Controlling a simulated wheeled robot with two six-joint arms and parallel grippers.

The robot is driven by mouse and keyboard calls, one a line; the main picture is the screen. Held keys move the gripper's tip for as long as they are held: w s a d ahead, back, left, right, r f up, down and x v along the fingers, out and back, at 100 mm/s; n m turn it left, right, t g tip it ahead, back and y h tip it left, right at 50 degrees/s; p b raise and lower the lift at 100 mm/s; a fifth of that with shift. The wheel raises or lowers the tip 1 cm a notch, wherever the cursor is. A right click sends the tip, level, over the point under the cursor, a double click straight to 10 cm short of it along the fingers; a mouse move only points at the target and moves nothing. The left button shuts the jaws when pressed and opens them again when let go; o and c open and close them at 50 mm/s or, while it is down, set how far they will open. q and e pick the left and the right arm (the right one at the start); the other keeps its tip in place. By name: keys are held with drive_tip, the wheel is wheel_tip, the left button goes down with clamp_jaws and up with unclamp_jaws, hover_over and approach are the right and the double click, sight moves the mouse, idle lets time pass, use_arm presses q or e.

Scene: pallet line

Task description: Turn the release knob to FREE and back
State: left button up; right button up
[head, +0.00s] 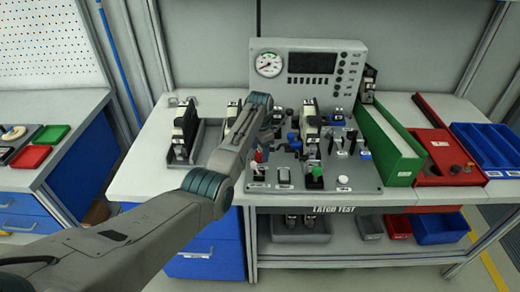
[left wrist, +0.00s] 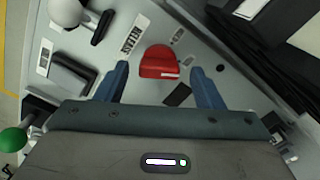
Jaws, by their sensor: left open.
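A red knob (left wrist: 160,62) sits on the grey panel in the left wrist view, between the two blue fingers of my left gripper (left wrist: 160,85) and slightly beyond their tips. The fingers are apart, with clear gaps on both sides of the knob. In the head view the blue fingers of my left gripper (head: 293,142) show over the middle of the latch test panel (head: 366,188). I cannot make out this knob there. Label plates lie beside it, but I cannot read FREE or the knob's setting. My right gripper is not in view.
A green ball knob (left wrist: 12,140) and a white ball knob (left wrist: 65,10) stand close by. A gauge box (head: 308,68) rises at the back. A green bin (head: 405,172) and a red case (head: 448,160) stand to the right. The bench's front left is clear.

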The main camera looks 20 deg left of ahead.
use_arm(q)
drive_tip(key=shift+s+f, duration=0.1)
drive_tip(key=shift+f, duration=0.25)
drive_tip(key=shift+c, duration=0.4)
drive_tip(key=c, duration=0.9)
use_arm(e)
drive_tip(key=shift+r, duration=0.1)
